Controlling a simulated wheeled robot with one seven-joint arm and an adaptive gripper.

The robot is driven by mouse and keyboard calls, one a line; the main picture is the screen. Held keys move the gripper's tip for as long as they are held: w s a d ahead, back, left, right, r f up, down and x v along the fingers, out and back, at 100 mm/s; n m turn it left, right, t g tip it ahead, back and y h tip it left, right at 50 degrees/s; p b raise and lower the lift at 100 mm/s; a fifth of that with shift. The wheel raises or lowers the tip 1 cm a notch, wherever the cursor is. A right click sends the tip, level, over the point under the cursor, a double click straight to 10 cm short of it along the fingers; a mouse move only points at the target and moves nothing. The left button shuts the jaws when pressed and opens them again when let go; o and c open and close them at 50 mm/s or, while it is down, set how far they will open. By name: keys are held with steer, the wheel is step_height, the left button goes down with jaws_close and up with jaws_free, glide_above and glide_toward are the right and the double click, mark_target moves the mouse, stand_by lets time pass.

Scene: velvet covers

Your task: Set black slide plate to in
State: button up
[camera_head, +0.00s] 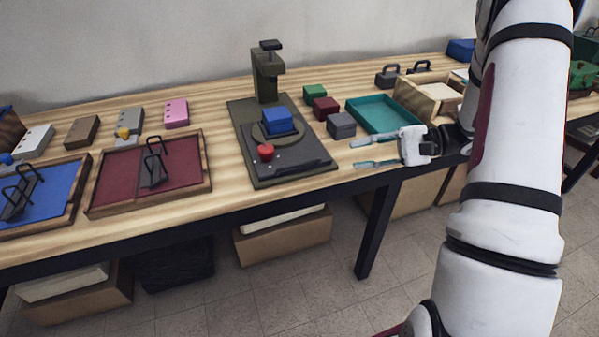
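A dark press stands on the wooden table in the head view, with an olive column and a dark base (262,180). A black plate (300,153) lies on the base toward the front, with a red knob (265,152) at its left. A blue block (277,120) sits on a round dark disc (258,136) in front of the column. How far the plate reaches under the disc I cannot tell. My gripper (353,154) is open and empty, right of the plate near the table's front edge. Its fingers point left toward the press, apart from it.
A teal tray (358,104) and green (315,93), dark red (326,107) and grey (341,124) blocks stand right of the press. A red-lined tray (190,160) with a black handled piece (153,168) lies left. A wooden box (405,92) is behind my gripper.

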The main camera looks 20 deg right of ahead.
mark_target(311, 162)
steer(key=x, duration=1.3)
steer(key=shift+w+a, duration=0.15)
steer(key=shift+a, duration=0.05)
jaws_close()
steer(key=shift+b, duration=0.3)
